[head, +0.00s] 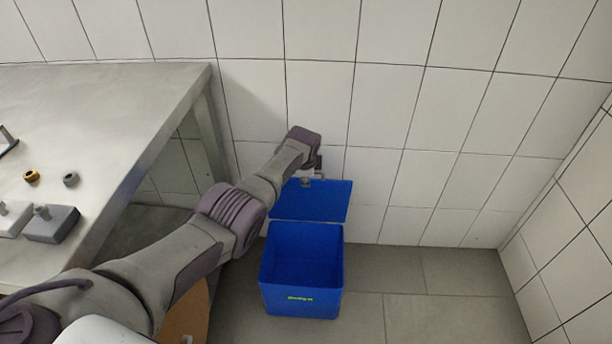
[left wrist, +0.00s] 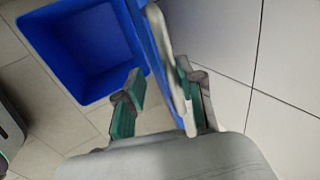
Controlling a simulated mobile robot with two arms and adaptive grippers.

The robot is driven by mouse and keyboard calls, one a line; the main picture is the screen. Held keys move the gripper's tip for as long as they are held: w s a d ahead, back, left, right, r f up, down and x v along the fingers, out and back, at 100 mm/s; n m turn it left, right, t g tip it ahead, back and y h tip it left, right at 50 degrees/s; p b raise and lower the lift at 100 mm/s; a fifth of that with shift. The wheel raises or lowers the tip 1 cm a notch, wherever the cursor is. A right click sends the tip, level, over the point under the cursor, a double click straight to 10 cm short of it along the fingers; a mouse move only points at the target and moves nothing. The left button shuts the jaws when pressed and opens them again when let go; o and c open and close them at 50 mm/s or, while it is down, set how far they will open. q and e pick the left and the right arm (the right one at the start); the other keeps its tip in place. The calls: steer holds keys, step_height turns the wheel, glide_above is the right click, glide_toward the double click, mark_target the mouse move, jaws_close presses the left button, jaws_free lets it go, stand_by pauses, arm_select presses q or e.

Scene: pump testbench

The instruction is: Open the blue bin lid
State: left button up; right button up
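The blue bin (head: 302,268) stands on the floor against the tiled wall, open and empty inside. Its blue lid (head: 318,203) is raised at the back, leaning up near the wall. My left gripper (head: 313,176) is at the lid's top edge, partly hidden in the head view. In the left wrist view, the left gripper (left wrist: 160,78) has its green-padded fingers apart, on either side of the lid's edge (left wrist: 163,45) and a pale handle (left wrist: 166,62). The left finger has a clear gap to the lid; the right one is close to it, contact unclear. The right gripper is out of view.
A brown object (head: 190,315) is partly hidden under my arm. The floor (head: 440,300) right of the bin is clear.

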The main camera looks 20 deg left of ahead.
arm_select(q)
steer(key=v, duration=1.2)
steer(key=shift+s+f, duration=0.1)
stand_by(0.4)
